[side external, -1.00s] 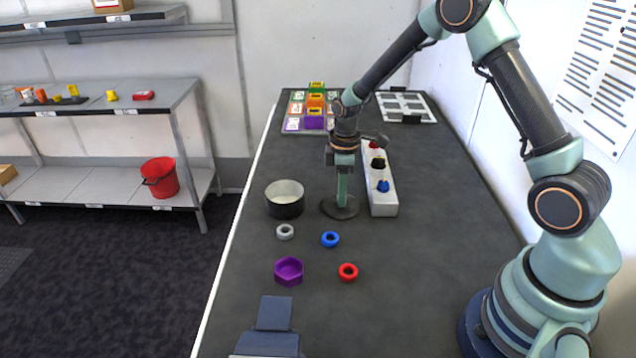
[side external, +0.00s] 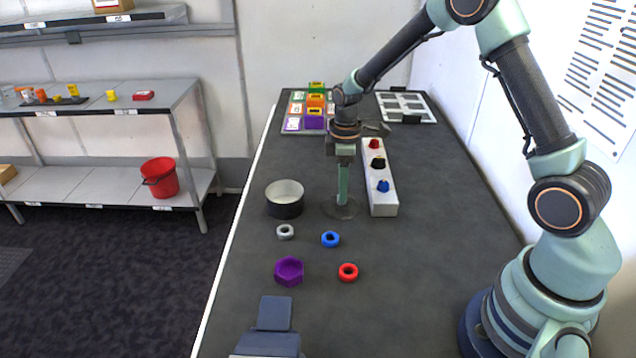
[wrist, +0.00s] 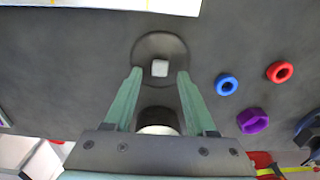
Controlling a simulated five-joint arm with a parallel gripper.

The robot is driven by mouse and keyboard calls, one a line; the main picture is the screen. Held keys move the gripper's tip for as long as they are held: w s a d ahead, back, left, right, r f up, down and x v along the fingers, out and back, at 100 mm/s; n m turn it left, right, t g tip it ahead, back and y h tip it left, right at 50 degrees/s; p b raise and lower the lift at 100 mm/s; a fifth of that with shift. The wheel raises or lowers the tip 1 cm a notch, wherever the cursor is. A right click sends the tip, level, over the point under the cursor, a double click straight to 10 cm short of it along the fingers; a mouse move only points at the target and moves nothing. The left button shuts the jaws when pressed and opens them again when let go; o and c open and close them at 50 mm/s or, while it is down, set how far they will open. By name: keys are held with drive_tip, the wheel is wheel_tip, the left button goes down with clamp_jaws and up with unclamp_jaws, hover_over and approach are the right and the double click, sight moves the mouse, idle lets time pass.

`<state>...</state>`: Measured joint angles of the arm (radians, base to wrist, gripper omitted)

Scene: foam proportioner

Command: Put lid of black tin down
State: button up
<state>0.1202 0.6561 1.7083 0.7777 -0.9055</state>
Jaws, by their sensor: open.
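The black tin (side external: 284,207) stands upright and uncovered on the dark table, its pale inside showing. Its dark wall also shows between my fingers in the wrist view (wrist: 157,113), partly hidden by the gripper. The round dark lid (side external: 333,212) lies on the table right of the tin, apart from it. In the wrist view the lid (wrist: 160,42) has a pale square knob (wrist: 160,68). My gripper (side external: 342,203) points down over the lid. In the wrist view my gripper (wrist: 160,74) is open, its fingertips either side of the knob with gaps.
A pale block with red, black and blue knobs (side external: 383,208) stands close right of the lid. Grey (side external: 285,232), blue (side external: 330,239) and red rings (side external: 348,272) and a purple hexagonal dish (side external: 289,271) lie nearer. Coloured bins (side external: 315,120) stand at the back.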

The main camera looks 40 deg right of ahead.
drive_tip(key=s+a+r+m+t, duration=0.1)
drive_tip(key=s+r+m, duration=0.15)
drive_tip(key=r, duration=0.65)
drive_tip(key=s+a+r+m+t, duration=0.2)
drive_tip(key=s+r, duration=0.2)
drive_tip(key=r, duration=0.6)
drive_tip(key=s+a+r+m+t, duration=0.1)
drive_tip(key=s+m, duration=0.3)
drive_tip(key=s, duration=0.5)
drive_tip(key=shift+a+r+t, duration=0.4)
drive_tip(key=shift+a+t, duration=0.25)
drive_tip(key=shift+t, duration=0.15)
